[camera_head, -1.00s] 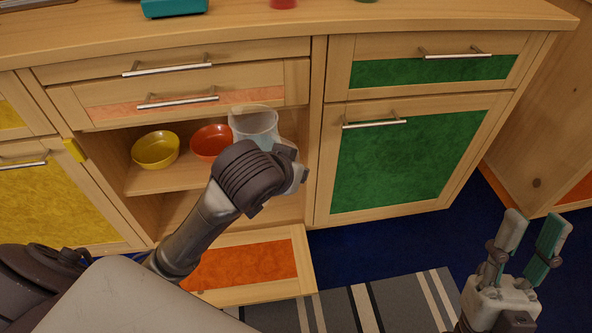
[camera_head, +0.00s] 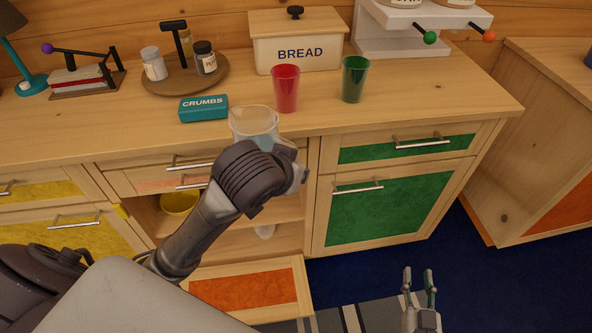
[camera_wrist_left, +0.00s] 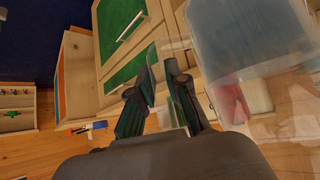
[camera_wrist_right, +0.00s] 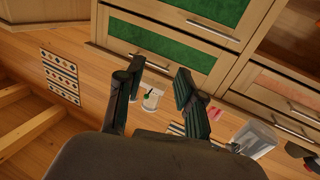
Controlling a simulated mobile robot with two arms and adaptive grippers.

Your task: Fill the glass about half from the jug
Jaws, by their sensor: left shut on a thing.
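A clear jug (camera_head: 255,122) with pale liquid in it is held in front of the counter by my left gripper (camera_head: 292,168). In the left wrist view the jug (camera_wrist_left: 250,35) fills the upper right, and the fingers (camera_wrist_left: 162,72) are closed at its handle. The jug also shows in the right wrist view (camera_wrist_right: 258,138). A red glass (camera_head: 285,88) and a green glass (camera_head: 355,80) stand upright on the counter beyond the jug. My right gripper (camera_head: 420,277) is open and empty, low and away from the counter; its parted fingers show in its wrist view (camera_wrist_right: 160,84).
A teal crumbs box (camera_head: 204,108) sits left of the jug, and a bread bin (camera_head: 296,52) stands behind the glasses. A round tray (camera_head: 186,84) holds jars. The counter (camera_head: 420,100) right of the green glass is clear.

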